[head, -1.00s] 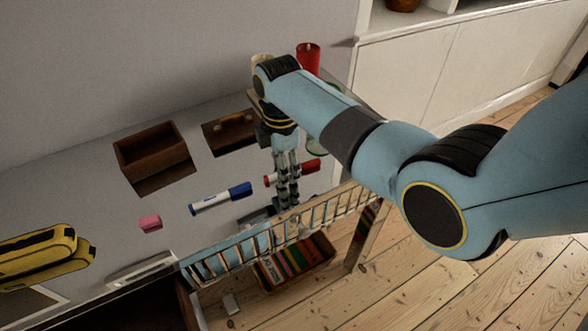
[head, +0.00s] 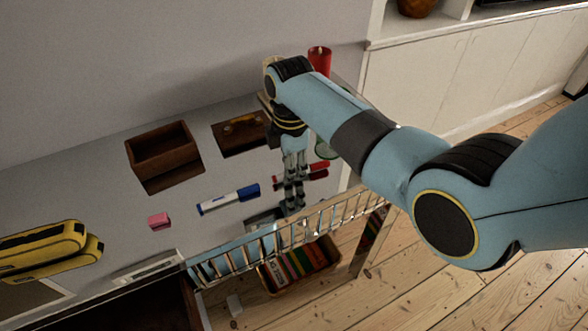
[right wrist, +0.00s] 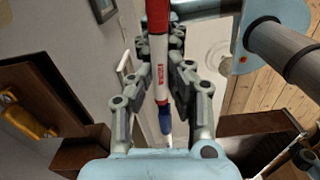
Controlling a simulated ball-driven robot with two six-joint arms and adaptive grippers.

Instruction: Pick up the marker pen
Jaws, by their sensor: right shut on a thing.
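The red and white marker pen (head: 319,166) is at the right end of the table, its red end showing to the right of my right gripper (head: 292,174). That gripper points down and is shut on the pen; its fingers hide the pen's middle in the head view. In the right wrist view the pen (right wrist: 157,45) runs lengthwise between the fingers of the right gripper (right wrist: 160,50). A red reflection shows just below the pen, so it seems slightly above the tabletop. My left gripper is not in view.
A blue and white marker (head: 229,199) and a pink eraser (head: 159,220) lie to the left. A rail (head: 290,236) runs along the front edge.

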